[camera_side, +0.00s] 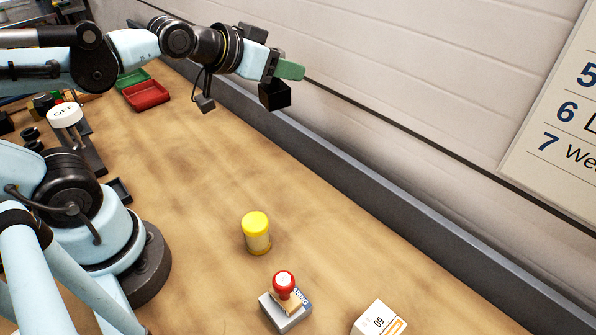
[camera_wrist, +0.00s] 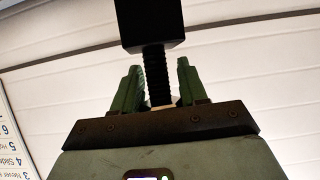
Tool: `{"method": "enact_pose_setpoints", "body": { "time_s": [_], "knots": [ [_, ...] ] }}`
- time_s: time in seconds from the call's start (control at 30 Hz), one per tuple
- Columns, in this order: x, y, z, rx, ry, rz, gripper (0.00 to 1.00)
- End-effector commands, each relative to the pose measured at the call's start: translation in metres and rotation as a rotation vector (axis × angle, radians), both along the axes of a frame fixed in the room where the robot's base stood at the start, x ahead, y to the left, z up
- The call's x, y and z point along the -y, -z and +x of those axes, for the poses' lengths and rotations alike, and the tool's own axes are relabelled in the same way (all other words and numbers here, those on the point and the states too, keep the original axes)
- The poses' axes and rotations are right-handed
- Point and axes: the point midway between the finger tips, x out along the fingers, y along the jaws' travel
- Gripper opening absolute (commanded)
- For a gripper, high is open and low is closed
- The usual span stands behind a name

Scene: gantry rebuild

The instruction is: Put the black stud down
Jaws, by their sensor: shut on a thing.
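My gripper (camera_side: 291,71) is shut on the black stud (camera_side: 275,96) and holds it in the air, well above the bench near the back wall. In the side view the stud's square black head sits beside the green fingers. In the wrist view my gripper (camera_wrist: 157,88) has its green fingers on either side of the stud's ribbed, threaded shank. The stud's black block-like head (camera_wrist: 150,24) is beyond the fingertips, cut off by the top edge. The wooden bench top (camera_side: 185,185) is below; nothing in view touches the stud but my gripper.
A yellow-capped jar (camera_side: 256,238), a red-handled stamp on a grey base (camera_side: 287,312) and a white box (camera_side: 378,318) stand at the front. Red (camera_side: 146,96) and green (camera_side: 128,77) trays lie at the back left. A dark ledge (camera_side: 375,195) runs along the wall. The middle of the bench is clear.

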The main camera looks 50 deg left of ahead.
Motion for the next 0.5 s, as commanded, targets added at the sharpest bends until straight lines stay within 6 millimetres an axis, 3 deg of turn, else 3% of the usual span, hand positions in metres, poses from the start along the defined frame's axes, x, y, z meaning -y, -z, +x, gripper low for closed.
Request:
{"method": "enact_pose_setpoints", "body": {
  "time_s": [0.23, 0.5],
  "knots": [
    [0.0, 0.031, -0.025, 0.001, 0.0, 0.001, 0.0],
    [-0.001, 0.037, -0.028, 0.0, -0.006, 0.001, 0.0]
  ]
}}
